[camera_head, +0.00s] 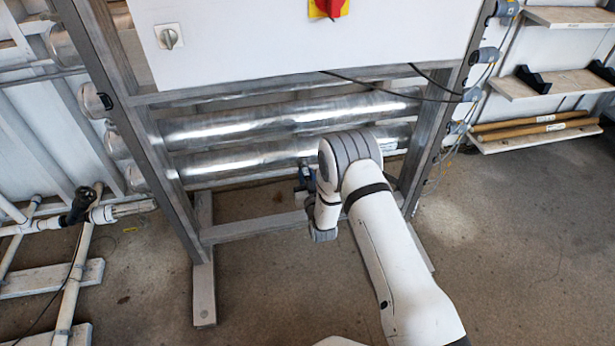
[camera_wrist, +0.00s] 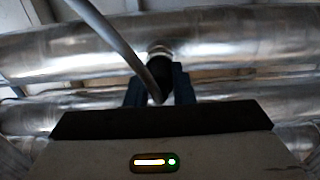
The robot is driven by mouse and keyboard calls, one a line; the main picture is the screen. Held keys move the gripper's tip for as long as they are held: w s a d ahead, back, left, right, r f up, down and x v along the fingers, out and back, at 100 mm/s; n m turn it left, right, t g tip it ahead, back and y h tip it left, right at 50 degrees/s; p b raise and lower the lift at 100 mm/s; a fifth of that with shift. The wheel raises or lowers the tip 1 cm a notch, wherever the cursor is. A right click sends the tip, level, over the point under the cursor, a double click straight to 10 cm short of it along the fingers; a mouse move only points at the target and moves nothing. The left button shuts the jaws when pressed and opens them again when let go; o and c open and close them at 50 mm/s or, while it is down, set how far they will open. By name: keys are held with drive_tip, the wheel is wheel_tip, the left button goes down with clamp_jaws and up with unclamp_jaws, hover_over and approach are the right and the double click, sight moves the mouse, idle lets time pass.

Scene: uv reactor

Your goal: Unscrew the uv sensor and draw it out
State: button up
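The UV sensor (camera_wrist: 160,66) appears as a short dark cylinder with a pale metal collar on the lower side of a shiny reactor tube in the wrist view. My gripper (camera_wrist: 160,88) has its two dark fingers on either side of the sensor's lower end. Whether both fingers touch it cannot be told. A grey cable (camera_wrist: 112,38) crosses in front and hides part of the sensor. In the head view my arm reaches to the lowest tube, and my wrist hides the sensor and most of the gripper.
Shiny horizontal tubes (camera_head: 285,118) sit in a grey metal frame (camera_head: 128,85), whose uprights stand on both sides of my arm. A lower crossbar (camera_head: 250,228) runs near my wrist. White pipes (camera_head: 72,285) lie at left, shelves (camera_head: 560,85) hang at right. Floor (camera_head: 520,240) is clear at right.

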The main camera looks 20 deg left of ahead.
clamp_jaws()
drive_tip(key=shift+f+n+b, duration=0.15)
drive_tip(key=shift+n+b, duration=0.25)
drive_tip(key=shift+n, duration=0.2)
drive_tip(key=n+b, duration=0.1)
drive_tip(key=n, duration=0.3)
drive_tip(key=shift+n+b, duration=0.4)
drive_tip(key=shift+b, duration=0.05)
drive_tip(key=n+b, duration=0.1)
drive_tip(key=n, duration=0.3)
